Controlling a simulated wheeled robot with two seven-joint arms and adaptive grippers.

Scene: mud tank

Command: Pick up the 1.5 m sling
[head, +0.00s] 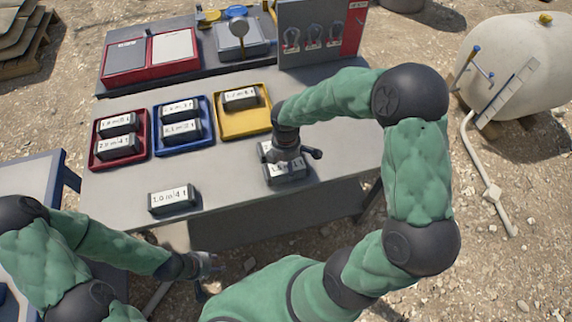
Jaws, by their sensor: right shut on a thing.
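My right gripper (285,164) reaches down from above onto a grey block-shaped sling pack (290,180) near the right-front of the table and is shut on it. Its white label is mostly covered by the gripper, so I cannot read the length. The pack appears to be at the tabletop; I cannot tell whether it touches. Another labelled pack (172,201), seemingly reading 1.0 m, lies loose at the front left. My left gripper (211,270) is low in front of the table, apart from the packs, with its fingers spread and nothing between them.
A red tray (94,156) and a blue tray (184,150) hold two labelled packs each; a yellow tray (243,127) holds one. Behind are a red case (152,75), a scale-like device (239,45) and a hook board (321,15). The table's front middle is clear.

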